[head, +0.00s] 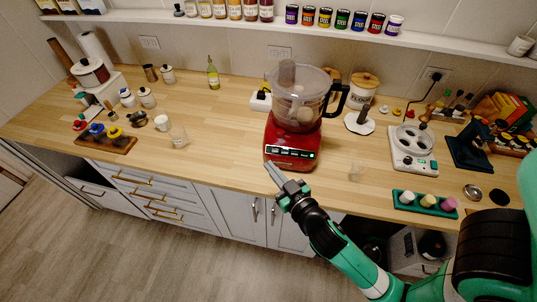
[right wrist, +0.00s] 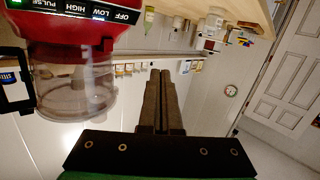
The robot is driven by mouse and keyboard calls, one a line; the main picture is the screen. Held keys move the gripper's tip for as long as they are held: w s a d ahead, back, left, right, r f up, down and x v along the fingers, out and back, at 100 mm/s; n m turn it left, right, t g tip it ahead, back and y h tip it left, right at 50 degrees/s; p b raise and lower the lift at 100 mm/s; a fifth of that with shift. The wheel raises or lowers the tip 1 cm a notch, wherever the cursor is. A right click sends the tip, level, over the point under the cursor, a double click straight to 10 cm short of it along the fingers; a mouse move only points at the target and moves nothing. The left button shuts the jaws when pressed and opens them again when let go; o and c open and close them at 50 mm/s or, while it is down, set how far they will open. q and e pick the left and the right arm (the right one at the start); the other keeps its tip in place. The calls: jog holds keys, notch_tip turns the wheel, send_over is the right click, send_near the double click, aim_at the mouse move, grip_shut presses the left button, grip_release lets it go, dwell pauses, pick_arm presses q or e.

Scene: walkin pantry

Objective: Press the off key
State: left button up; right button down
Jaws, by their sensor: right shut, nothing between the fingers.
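A red food processor (head: 292,148) with a clear bowl stands near the counter's front edge in the head view. Its black front panel carries a row of keys; the off key (head: 272,149) is at the left end. In the right wrist view the processor is upside down, with the key labelled OFF (right wrist: 128,16) nearest my fingers, then LOW, HIGH and PULSE. My right gripper (head: 270,167) is shut and empty, just in front of and below the panel's left end. Its fingers (right wrist: 160,72) look apart from the panel. My left gripper is not in view.
A flour jar (head: 362,92) and a white appliance with round openings (head: 413,148) stand to the right. A green tray with cups (head: 424,204) lies at the front right. A glass (head: 178,135) stands left; the counter between it and the processor is clear.

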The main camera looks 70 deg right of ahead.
aim_at(277, 157)
jog(key=shift+d+f, duration=0.1)
jog(key=shift+d, duration=0.1)
jog(key=shift+w+d+f+p, duration=0.15)
jog(key=shift+w+d+f, duration=0.1)
jog(key=shift+d+f, duration=0.75)
jog(key=shift+w+d+f+p, duration=0.1)
jog(key=shift+w+d+f, duration=0.3)
jog(key=shift+d, duration=0.95)
jog(key=shift+w+d+f+p, duration=0.1)
jog(key=shift+d+f+p, duration=0.05)
jog(key=shift+d+f, duration=0.9)
jog(key=shift+d, duration=0.15)
jog(key=shift+w+d+f, duration=0.1)
jog(key=shift+d, duration=0.2)
jog(key=shift+w+d+f, duration=0.1)
jog(key=shift+d+f, duration=0.15)
dwell(0.5)
jog(key=shift+s+a+r, duration=0.2)
jog(key=shift+a+r, duration=0.25)
jog(key=shift+a, duration=0.15)
jog(key=shift+a, duration=0.1)
